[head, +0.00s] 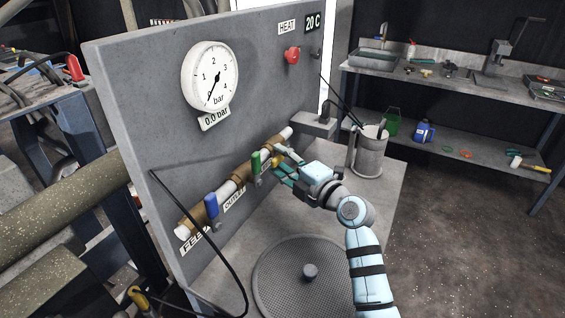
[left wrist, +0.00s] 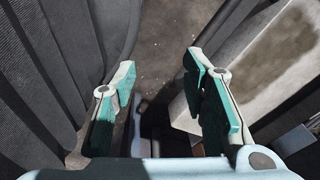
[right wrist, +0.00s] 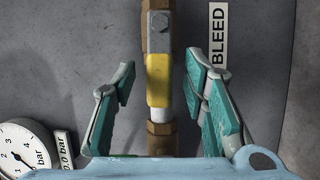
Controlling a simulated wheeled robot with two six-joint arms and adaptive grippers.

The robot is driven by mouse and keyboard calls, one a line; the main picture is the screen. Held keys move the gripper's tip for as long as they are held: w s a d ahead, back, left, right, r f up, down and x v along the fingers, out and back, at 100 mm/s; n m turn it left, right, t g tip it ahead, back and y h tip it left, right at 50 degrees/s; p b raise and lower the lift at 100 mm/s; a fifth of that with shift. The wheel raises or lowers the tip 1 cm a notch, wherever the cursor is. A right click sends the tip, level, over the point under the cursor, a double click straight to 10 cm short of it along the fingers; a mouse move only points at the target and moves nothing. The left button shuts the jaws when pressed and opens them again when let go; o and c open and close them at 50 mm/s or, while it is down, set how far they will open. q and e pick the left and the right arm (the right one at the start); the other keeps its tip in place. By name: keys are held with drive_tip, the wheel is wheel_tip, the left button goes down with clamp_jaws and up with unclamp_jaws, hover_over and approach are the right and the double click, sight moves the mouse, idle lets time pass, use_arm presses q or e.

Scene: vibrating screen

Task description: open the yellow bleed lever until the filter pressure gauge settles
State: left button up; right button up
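The yellow bleed lever (right wrist: 159,82) lies in line with the brass pipe in the right wrist view, beside the BLEED label (right wrist: 218,32). In the head view it (head: 277,162) is partly hidden by my right gripper (head: 281,161). My right gripper (right wrist: 160,74) is open, with one finger on each side of the lever and visible gaps to it. The pressure gauge (head: 210,76) on the grey panel reads 0.0 bar; part of it shows in the right wrist view (right wrist: 22,145). My left gripper (left wrist: 158,84) is open and empty, outside the head view.
A green lever (head: 256,163) and a blue lever (head: 211,205) stand on the same pipe, left of the yellow one. A red knob (head: 291,55) is higher on the panel (head: 150,110). A metal pot (head: 371,150) stands behind my right arm. A round screen (head: 290,282) lies below.

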clamp_jaws()
drive_tip(key=r+m+p, duration=0.1)
drive_tip(key=p, duration=0.7)
drive_tip(key=shift+r+g, duration=0.3)
drive_tip(key=shift+f+m+p, duration=0.1)
drive_tip(key=shift+m+p, duration=0.2)
drive_tip(key=shift+p, duration=0.05)
drive_tip(key=shift+f, duration=0.25)
unclamp_jaws()
